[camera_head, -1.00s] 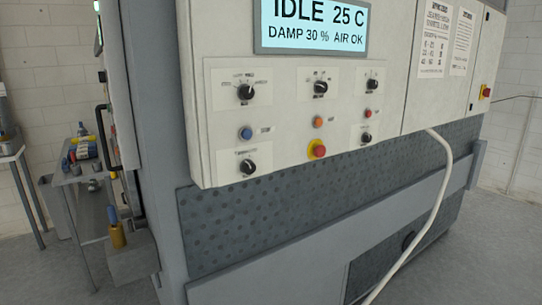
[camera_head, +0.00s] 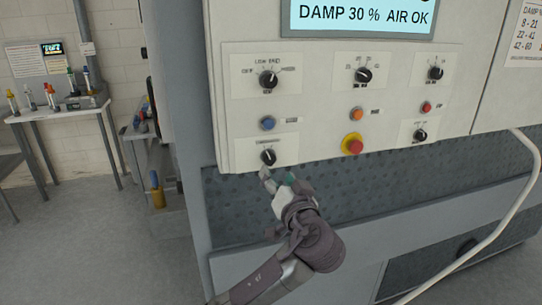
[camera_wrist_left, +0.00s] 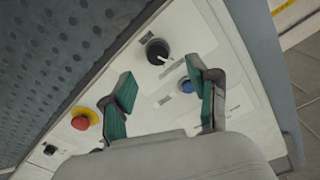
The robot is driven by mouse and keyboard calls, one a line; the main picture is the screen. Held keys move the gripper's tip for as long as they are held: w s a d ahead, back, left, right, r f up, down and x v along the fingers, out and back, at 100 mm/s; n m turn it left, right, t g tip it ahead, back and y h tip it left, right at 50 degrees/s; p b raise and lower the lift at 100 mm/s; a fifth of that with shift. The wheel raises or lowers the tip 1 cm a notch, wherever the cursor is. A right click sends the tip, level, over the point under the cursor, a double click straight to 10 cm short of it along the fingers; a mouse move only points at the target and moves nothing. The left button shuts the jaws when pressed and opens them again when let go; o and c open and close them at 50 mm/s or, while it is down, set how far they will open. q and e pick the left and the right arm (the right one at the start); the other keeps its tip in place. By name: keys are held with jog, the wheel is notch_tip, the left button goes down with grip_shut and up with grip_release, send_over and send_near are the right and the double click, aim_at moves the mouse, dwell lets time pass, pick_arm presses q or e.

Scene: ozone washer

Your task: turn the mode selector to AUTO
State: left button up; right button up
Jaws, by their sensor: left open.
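A black rotary knob with a white pointer mark (camera_head: 268,156) sits on a white plate at the panel's lower left. In the left wrist view this knob (camera_wrist_left: 157,50) shows just beyond the fingertips. Its label is too small to read, so I cannot tell for sure that it is the mode selector. My left gripper (camera_head: 277,178) is open and empty just below the knob. In the left wrist view its green-padded fingers (camera_wrist_left: 160,72) are spread, with the knob between and ahead of them, apparently untouched. My right gripper is not in view.
A blue button (camera_head: 268,123) is above the knob. A red emergency stop on a yellow base (camera_head: 352,144) is to its right. Other knobs (camera_head: 268,79) sit higher on the panel. A white hose (camera_head: 518,190) hangs at the right. A table (camera_head: 62,114) stands at the far left.

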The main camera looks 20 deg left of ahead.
aim_at(270, 161)
pick_arm(q)
jog(key=p+x, duration=0.2)
jog(key=x, duration=0.4)
jog(key=shift+w+d+r, duration=0.1)
jog(key=shift+w, duration=0.25)
jog(key=shift+w+a, duration=0.4)
jog(key=shift+w, duration=0.2)
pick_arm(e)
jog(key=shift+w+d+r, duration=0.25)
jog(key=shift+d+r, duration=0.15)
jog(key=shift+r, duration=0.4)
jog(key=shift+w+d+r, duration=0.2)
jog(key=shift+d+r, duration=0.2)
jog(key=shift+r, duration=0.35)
pick_arm(q)
jog(key=shift+c, duration=0.4)
jog(key=c, duration=1.1)
grip_shut()
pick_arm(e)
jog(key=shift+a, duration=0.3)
